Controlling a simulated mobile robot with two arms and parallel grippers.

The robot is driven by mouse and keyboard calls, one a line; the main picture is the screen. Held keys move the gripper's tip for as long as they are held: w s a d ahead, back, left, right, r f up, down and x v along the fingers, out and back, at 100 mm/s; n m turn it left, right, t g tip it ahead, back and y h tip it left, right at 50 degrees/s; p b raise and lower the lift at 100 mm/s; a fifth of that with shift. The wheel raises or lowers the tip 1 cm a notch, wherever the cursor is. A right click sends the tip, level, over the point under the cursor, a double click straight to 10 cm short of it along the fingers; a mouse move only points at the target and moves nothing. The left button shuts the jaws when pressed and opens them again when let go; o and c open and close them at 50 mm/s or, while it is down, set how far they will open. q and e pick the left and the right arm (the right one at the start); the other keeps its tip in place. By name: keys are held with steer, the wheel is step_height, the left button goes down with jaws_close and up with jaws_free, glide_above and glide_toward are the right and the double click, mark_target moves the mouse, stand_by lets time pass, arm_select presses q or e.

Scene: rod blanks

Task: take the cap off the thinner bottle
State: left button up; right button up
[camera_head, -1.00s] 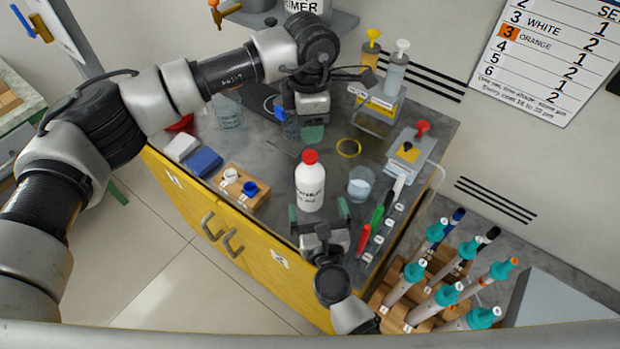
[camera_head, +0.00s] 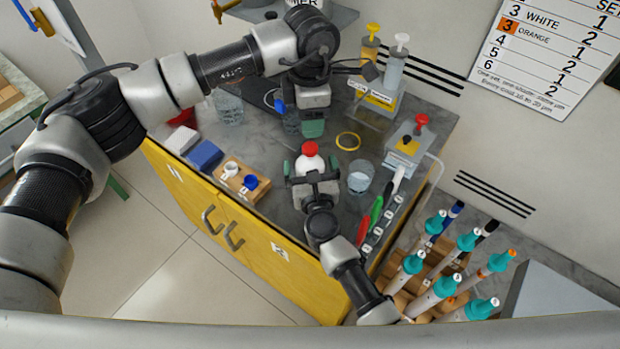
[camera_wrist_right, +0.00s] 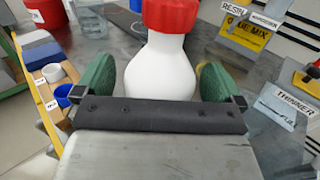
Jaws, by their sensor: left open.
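A white bottle with a red cap (camera_head: 310,149) stands upright on the grey bench; the cap is on it. It also shows in the right wrist view, with its white body (camera_wrist_right: 160,70) between the green fingers. My right gripper (camera_head: 311,173) is at the bottle, one finger on each side of its body. The fingers look open around it, with a small gap at the left finger. My left gripper (camera_head: 313,128) is open and empty, pointing down above and behind the red cap. The bottle's lower part is hidden by my right gripper.
A yellow ring (camera_head: 348,141) is behind. A wooden block (camera_head: 240,184) with small cups is at left. A rack of teal-topped tubes (camera_head: 430,275) stands at front right.

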mark_target(310, 146)
steer(key=c, duration=1.4)
steer(key=shift+c, duration=1.3)
arm_select(q)
steer(key=shift+m, duration=0.4)
arm_select(e)
steer(key=shift+c, duration=0.5)
arm_select(q)
steer(key=m, duration=2.5)
steer(key=shift+m, duration=0.3)
steer(key=shift+f+m, duration=0.3)
steer(key=shift+f, duration=0.05)
step_height(310, 146, down, 7)
steer(key=shift+f, duration=0.15)
steer(key=shift+c, duration=0.5)
